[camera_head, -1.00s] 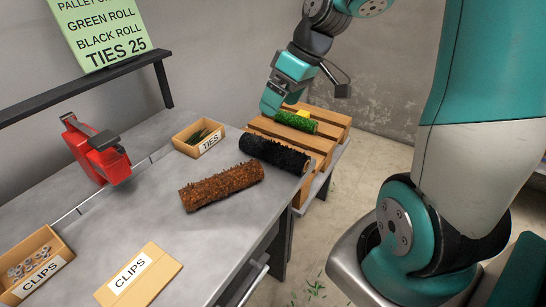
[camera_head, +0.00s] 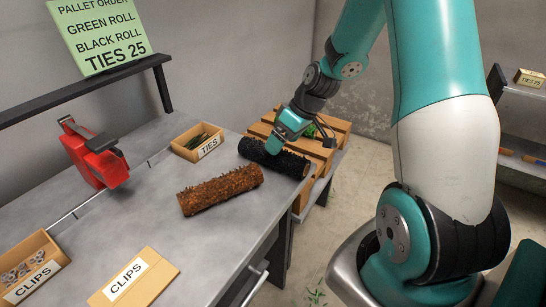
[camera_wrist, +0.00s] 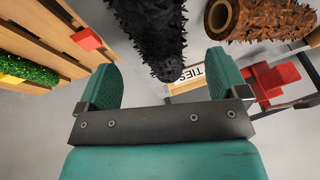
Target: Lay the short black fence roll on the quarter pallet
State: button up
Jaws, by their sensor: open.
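The black fence roll (camera_head: 294,164) lies on the grey bench near its right end, beside the quarter pallet (camera_head: 336,125). My gripper (camera_head: 274,148) is open over the black roll. In the wrist view the black roll (camera_wrist: 150,28) shows ahead of and between the spread fingers (camera_wrist: 162,65); I cannot tell whether they touch it. The wooden pallet (camera_wrist: 50,30) is at the left of the wrist view, with a red block (camera_wrist: 87,38) on it. A green roll (camera_wrist: 28,70) with a yellow piece lies on it, mostly hidden by my arm in the head view.
A brown roll (camera_head: 220,190) lies on the bench in front of the black roll. A ties box (camera_head: 184,152), a red tool (camera_head: 95,160), a clips box (camera_head: 50,252) and a clips carton (camera_head: 150,290) are also on the bench. A rack bar (camera_head: 80,97) runs along the back.

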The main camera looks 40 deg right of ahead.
jog(key=x, duration=0.5)
jog(key=shift+w, duration=0.15)
jog(key=c, duration=1.1)
